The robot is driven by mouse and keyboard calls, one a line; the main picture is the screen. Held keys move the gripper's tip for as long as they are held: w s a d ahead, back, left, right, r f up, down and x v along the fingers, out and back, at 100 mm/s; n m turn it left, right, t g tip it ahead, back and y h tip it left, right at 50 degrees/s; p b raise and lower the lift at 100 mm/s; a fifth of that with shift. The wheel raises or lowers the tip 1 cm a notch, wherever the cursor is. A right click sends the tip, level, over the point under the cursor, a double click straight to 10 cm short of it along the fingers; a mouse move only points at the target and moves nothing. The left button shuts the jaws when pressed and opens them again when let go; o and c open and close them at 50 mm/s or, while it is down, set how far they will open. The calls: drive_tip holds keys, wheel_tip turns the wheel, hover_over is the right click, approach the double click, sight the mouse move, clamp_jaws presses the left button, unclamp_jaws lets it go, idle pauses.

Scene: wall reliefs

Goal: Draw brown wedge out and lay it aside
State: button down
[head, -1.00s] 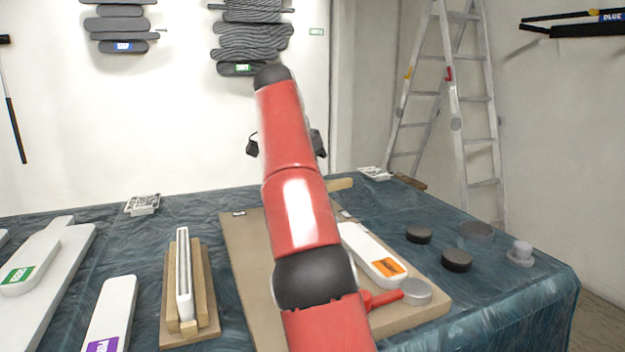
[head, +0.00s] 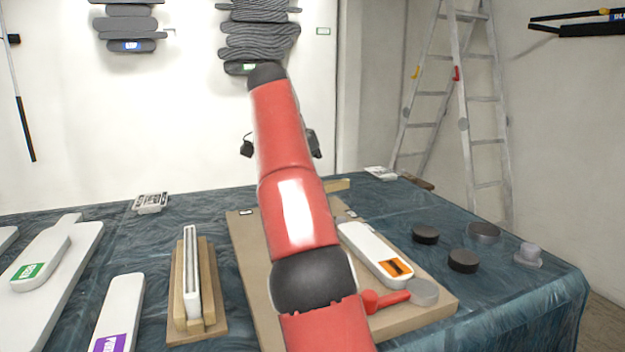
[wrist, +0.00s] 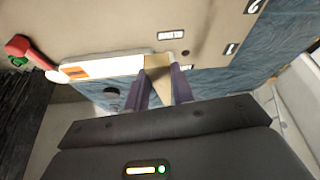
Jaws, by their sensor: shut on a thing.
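The brown wedge (wrist: 158,72) is a tan, tapered wooden piece between the two purplish fingers of my gripper (wrist: 160,88) in the wrist view. My gripper is shut on it. The wedge's left side meets, or nearly meets, the end of a white bar with an orange label (wrist: 110,66); I cannot tell if they touch. In the head view the gripper is hidden behind my red arm. A tan piece beside the arm (head: 338,185), probably the wedge, shows there, and the white bar (head: 375,253) lies on a tan board (head: 250,265).
A red-handled tool (head: 385,300) lies by the bar's near end. Several dark discs (head: 462,261) stand on the right of the blue-covered table. A wooden holder with a white slotted bar (head: 192,275) and white labelled pieces (head: 40,265) are at left. A ladder (head: 465,120) stands behind.

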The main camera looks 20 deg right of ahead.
drive_tip(key=shift+a, duration=2.15)
drive_tip(key=shift+a, duration=0.15)
